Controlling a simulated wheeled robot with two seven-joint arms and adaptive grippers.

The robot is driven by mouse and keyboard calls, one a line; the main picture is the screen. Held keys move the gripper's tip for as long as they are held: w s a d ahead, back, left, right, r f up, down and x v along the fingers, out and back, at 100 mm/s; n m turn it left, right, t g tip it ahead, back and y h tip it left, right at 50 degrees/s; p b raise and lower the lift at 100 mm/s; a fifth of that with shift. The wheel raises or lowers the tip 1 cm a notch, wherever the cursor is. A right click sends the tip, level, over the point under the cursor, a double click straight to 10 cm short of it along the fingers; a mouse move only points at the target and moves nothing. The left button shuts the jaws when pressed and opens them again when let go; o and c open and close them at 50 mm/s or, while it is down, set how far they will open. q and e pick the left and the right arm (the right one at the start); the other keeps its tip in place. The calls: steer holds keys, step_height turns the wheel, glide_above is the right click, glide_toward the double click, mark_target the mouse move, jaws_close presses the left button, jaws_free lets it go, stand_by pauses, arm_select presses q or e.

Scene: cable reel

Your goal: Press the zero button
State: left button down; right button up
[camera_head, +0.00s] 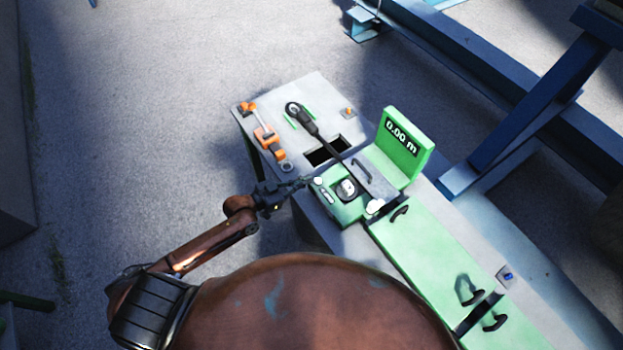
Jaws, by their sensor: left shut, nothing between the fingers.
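My right gripper is not in view.
On the bench top (318,92) lie an orange tool (266,138) and a black-handled tool (302,117), near a dark rectangular opening (327,150). Green covers with black handles (436,248) run to the lower right. Blue steel beams (520,120) stand behind. Open floor lies left.

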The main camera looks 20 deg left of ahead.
arm_select(q)
steer(key=v, duration=0.6)
steer(key=shift+s+a+r+b, duration=0.15)
steer(key=shift+a+r+b, duration=0.05)
steer(key=shift+r+b, duration=0.1)
stand_by(0.4)
